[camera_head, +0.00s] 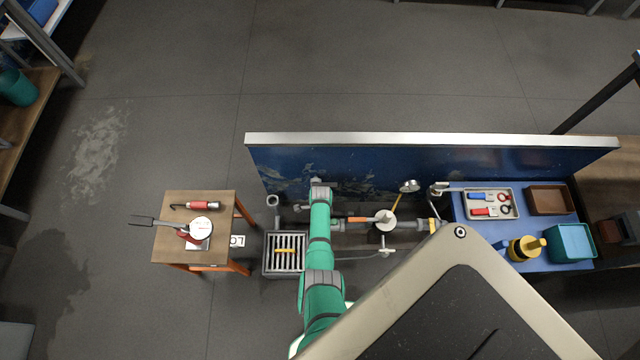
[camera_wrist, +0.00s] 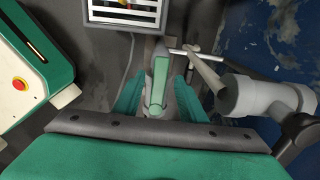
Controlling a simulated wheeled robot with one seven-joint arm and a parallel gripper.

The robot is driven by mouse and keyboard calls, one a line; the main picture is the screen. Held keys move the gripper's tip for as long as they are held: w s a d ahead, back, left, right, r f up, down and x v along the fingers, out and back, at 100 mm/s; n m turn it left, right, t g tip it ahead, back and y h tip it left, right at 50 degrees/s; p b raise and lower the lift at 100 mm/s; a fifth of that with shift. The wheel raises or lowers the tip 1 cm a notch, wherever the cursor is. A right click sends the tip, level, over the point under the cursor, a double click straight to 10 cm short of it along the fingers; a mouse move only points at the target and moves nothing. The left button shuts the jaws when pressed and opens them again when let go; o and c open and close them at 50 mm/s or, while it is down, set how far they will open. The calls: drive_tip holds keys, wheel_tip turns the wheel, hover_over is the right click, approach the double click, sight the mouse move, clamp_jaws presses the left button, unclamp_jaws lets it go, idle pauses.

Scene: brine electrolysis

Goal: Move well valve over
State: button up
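A green lever handle (camera_wrist: 159,82) lies between the fingers of my gripper (camera_wrist: 158,88) in the wrist view; I take it for the well valve's handle, though no label shows. The two green fingers stand on either side of it, with gaps seeming to show, so the gripper looks open around it. A grey pipe with an elbow (camera_wrist: 265,97) and a thin white T-shaped bar (camera_wrist: 194,52) are right of the handle. In the head view my arm hides the gripper and this handle. An orange-handled valve (camera_head: 358,220) shows on the pipework there.
A blue panel (camera_head: 420,165) stands behind the pipework. A grated drain (camera_head: 284,254) is left of my arm; its grate also shows in the wrist view (camera_wrist: 125,12). A wooden table (camera_head: 175,232) with tools stands farther left. A blue bench (camera_head: 525,222) with trays is right.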

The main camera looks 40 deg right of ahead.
wheel_tip(320, 180, up, 11)
idle(0.9)
drive_tip(key=shift+f, duration=0.1)
idle(0.3)
